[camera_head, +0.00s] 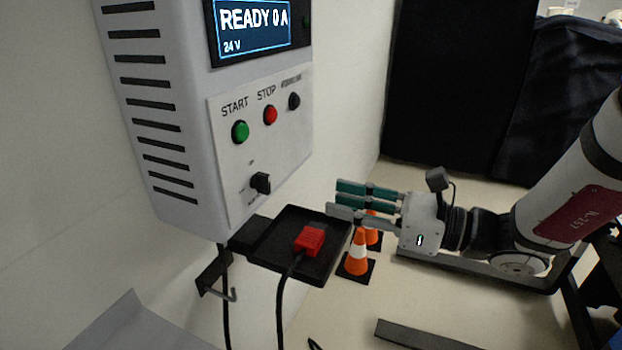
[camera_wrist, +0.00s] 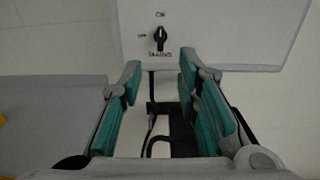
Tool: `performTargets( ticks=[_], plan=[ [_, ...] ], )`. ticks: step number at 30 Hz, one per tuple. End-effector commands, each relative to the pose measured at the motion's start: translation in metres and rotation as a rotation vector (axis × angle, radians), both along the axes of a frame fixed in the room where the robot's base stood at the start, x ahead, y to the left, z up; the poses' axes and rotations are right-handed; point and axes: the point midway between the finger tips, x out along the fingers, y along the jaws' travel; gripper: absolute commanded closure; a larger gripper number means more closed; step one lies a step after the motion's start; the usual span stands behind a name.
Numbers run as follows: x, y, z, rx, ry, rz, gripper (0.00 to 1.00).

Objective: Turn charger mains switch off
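The grey charger box (camera_head: 165,120) hangs on the wall at the left in the head view. Its black rotary mains switch (camera_head: 260,183) sits low on the front panel, below the green START and red STOP buttons. The switch also shows in the wrist view (camera_wrist: 159,38), upper middle, with its knob roughly upright near an ON mark and an OFF mark to its left. The display (camera_head: 255,30) reads READY 0 A, 24 V. My gripper (camera_head: 338,200) is to the right of the switch, apart from it. In the wrist view my gripper (camera_wrist: 160,75) is open, with nothing between its green-padded fingers.
A black tray (camera_head: 331,238) below the charger holds a red connector (camera_head: 309,239) with a black cable. A hook bracket (camera_head: 215,275) is on the wall. Orange cones (camera_head: 357,252) stand on the floor beyond.

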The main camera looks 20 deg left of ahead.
Motion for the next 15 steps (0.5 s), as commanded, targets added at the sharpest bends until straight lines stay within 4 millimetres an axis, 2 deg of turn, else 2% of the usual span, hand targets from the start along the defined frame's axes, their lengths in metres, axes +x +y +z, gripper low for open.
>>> performTargets(
  ticks=[5,15],
  plan=[
    [0.001,0.017,0.001,0.004,0.002,0.001,0.7],
    [0.005,0.082,0.001,0.003,0.0,0.004,0.7]
  ],
)
